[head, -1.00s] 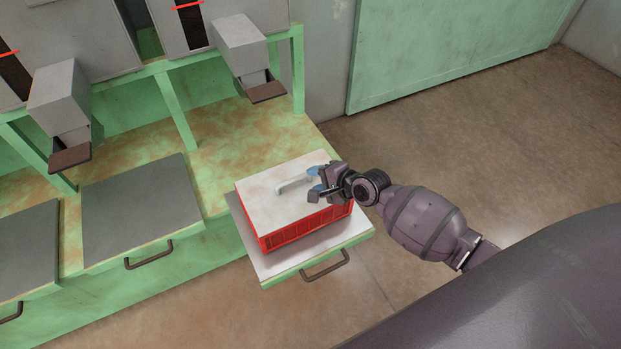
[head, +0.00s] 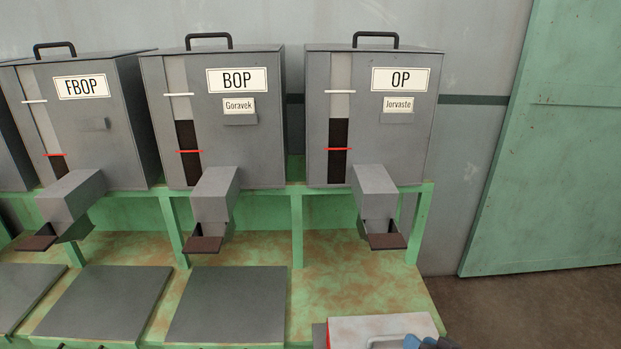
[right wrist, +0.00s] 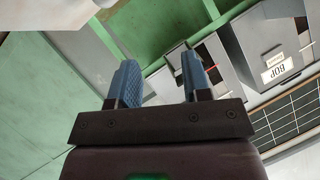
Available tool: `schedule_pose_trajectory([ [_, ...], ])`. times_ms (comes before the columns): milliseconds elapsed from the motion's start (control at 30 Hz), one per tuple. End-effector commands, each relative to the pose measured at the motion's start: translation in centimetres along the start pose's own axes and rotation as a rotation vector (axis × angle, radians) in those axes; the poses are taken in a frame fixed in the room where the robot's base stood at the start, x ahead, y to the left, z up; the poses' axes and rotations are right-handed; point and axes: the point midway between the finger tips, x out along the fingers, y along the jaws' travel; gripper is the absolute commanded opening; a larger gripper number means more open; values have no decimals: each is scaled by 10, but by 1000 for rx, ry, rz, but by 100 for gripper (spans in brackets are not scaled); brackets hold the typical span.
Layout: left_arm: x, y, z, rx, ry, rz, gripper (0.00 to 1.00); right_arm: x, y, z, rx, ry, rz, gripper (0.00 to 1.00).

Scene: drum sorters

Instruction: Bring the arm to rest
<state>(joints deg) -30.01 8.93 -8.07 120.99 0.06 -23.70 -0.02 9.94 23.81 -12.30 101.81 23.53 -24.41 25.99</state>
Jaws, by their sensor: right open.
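My right gripper (right wrist: 158,85) is open in the right wrist view, its two blue fingers apart with nothing between them. In the head view only a bit of the right gripper (head: 422,343) shows at the bottom edge, beside the handle (head: 395,340) of a white-lidded box (head: 352,329). Most of that box is cut off by the frame. Whether the gripper touches the handle cannot be told. The rest of the right arm is outside the head view. My left gripper is in neither view.
Grey dispensers labelled FBOP (head: 82,87), BOP (head: 233,79) and OP (head: 400,79) stand on a green frame (head: 297,225), their chutes jutting out. Grey panels (head: 228,305) lie below the left ones. A green door (head: 560,150) and brown floor (head: 540,300) are at the right.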

Motion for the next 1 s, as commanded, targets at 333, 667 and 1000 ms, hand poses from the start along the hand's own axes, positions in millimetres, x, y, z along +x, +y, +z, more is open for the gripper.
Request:
schedule_pose_trajectory([
  [333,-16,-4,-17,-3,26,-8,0,-113,-13,35,-509,42,159,44],
  [667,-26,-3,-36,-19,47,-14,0,-211,-6,90,-472,-53,298,44],
  [1000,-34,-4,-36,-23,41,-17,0,-246,1,124,-423,-126,338,44],
])
